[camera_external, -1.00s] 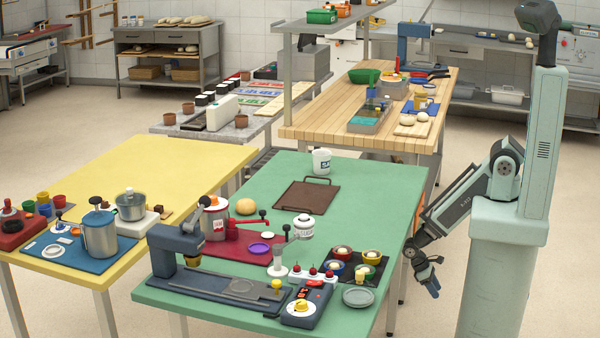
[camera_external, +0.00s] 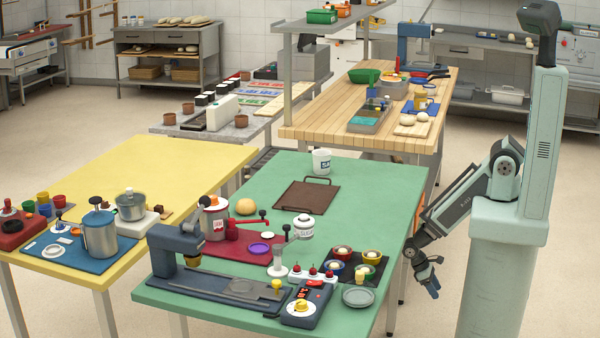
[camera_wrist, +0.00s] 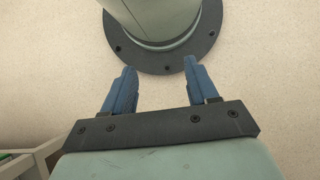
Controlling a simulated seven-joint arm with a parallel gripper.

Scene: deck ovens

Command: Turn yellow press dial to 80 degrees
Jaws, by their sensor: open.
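A blue press (camera_external: 178,243) stands at the front of the green table, with its long base reaching right. A yellow dial (camera_external: 301,307) sits on a pale round plate on the press's dark control box (camera_external: 318,296) at the front right. The dial's exact angle is too small to read. My gripper (camera_external: 434,286) hangs beside the table's right edge, apart from the dial and to its right. In the wrist view my gripper (camera_wrist: 160,82) is open and empty, with its two blue fingers spread above the floor.
A grey dish (camera_external: 358,297) and a dark tray with several colored bowls (camera_external: 335,268) lie between my gripper and the control box. The table's rear right is clear.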

